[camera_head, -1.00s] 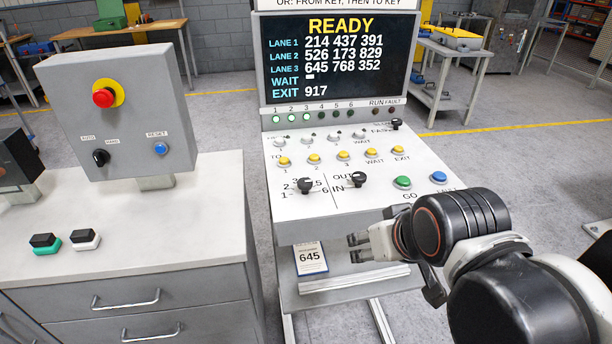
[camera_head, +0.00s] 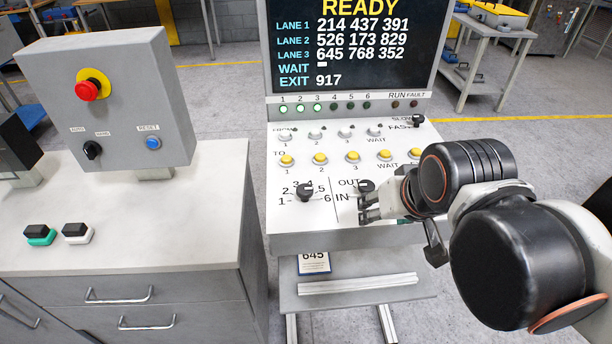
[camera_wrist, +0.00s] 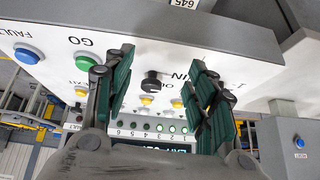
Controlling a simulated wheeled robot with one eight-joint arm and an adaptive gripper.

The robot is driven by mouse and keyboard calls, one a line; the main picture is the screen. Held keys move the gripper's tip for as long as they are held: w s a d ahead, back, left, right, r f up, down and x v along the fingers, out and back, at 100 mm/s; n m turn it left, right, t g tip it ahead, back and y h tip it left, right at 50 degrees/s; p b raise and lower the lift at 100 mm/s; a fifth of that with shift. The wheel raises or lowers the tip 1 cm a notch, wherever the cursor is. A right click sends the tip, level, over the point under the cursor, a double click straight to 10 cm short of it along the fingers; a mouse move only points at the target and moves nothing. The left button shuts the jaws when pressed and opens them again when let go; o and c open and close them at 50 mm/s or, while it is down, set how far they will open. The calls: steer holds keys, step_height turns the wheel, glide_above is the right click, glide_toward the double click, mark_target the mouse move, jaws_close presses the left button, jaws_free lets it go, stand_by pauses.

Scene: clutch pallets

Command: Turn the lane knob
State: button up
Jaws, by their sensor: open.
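The lane knob (camera_head: 305,192) is a black pointer knob on the console's white sloped panel, ringed by the numbers 1 to 6. Its exact setting is too small to tell. A second black knob (camera_head: 364,187), marked IN and OUT, sits to its right. My gripper (camera_head: 370,207) is by the IN/OUT knob, right of the lane knob, with nothing held. In the wrist view, my open gripper (camera_wrist: 160,62) has the IN/OUT knob (camera_wrist: 152,82) showing between its fingers. Contact cannot be told. The lane knob is not clearly visible there; the right-hand finger covers part of the panel.
Yellow TO buttons (camera_head: 320,158) line the panel above the knobs. The console screen (camera_head: 348,45) reads READY. A grey box with a red emergency button (camera_head: 87,90) stands on the left cabinet. A shelf (camera_head: 345,292) juts out below the panel. My arm covers the panel's right side.

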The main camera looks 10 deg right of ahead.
steer(key=w+a+r+m+g+p, duration=0.4)
steer(key=w+r+p, duration=0.4)
steer(key=p, duration=0.4)
step_height(320, 180, up, 2)
steer(key=m+g+p, duration=0.2)
steer(key=m+p, duration=0.2)
steer(key=p, duration=0.5)
glide_above(305, 189)
step_height(305, 189, down, 13)
steer(key=b, duration=0.2)
steer(key=shift+w+b, duration=0.1)
steer(key=shift+b, duration=0.25)
steer(key=c, duration=1.1)
